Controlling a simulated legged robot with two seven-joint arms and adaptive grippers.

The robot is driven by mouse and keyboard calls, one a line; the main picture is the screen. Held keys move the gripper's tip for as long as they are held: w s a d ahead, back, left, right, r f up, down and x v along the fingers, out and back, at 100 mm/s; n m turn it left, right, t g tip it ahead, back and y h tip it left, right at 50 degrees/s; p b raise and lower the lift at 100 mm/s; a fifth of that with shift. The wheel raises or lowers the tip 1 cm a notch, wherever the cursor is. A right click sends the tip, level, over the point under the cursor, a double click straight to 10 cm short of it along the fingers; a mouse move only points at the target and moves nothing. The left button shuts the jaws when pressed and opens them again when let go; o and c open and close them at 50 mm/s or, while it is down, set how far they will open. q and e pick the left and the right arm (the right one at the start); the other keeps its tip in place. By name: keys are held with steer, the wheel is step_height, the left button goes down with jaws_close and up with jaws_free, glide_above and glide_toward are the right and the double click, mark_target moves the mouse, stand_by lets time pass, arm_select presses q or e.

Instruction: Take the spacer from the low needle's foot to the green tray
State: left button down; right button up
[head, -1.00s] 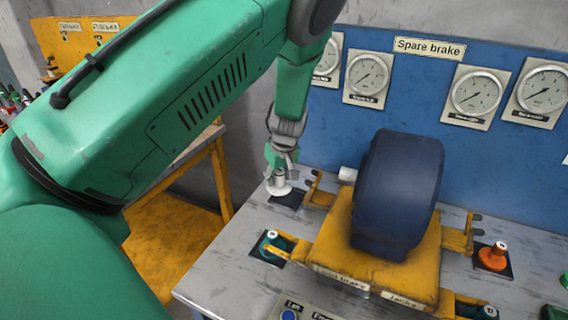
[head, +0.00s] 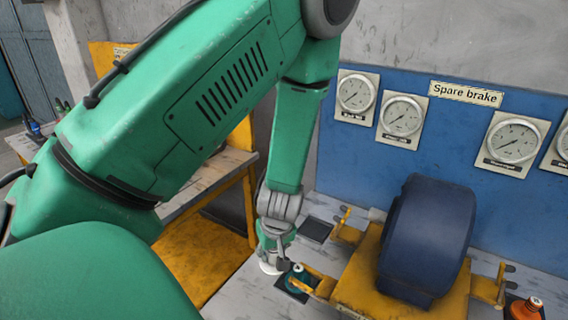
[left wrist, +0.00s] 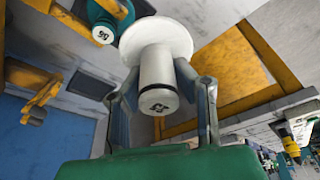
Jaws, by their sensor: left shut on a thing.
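The white spacer (head: 268,268), a short cylinder with a wide round flange, is in my left gripper (head: 273,247). In the left wrist view the spacer (left wrist: 158,80) stands between the two fingers of the gripper (left wrist: 167,95), with a dark mark on its end. In the head view it is low at the bench's left edge, just left of a teal jack (head: 298,280). The dark square pad (head: 315,229) at the back left foot is bare. Gauges (head: 402,119) hang on the blue panel; their needles are too small to read surely. No green tray shows. My right gripper is out of view.
A dark blue drum (head: 425,240) sits on a yellow cradle (head: 365,270) on the grey bench. An orange jack (head: 524,308) stands at the right. A yellow-framed side table (head: 195,185) stands at the left, with a gap before the bench.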

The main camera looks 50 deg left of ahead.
arm_select(q)
steer(key=s+d+p, duration=0.3)
steer(key=s+p, duration=0.3)
steer(key=s, duration=0.5)
steer(key=s+d+p, duration=0.4)
steer(key=s+p, duration=0.3)
steer(key=s, duration=0.3)
steer(key=w+d+p, duration=0.1)
steer(key=w+d, duration=0.3)
steer(key=d, duration=1)
steer(key=shift+w+p, duration=0.2)
steer(key=shift+p, duration=0.2)
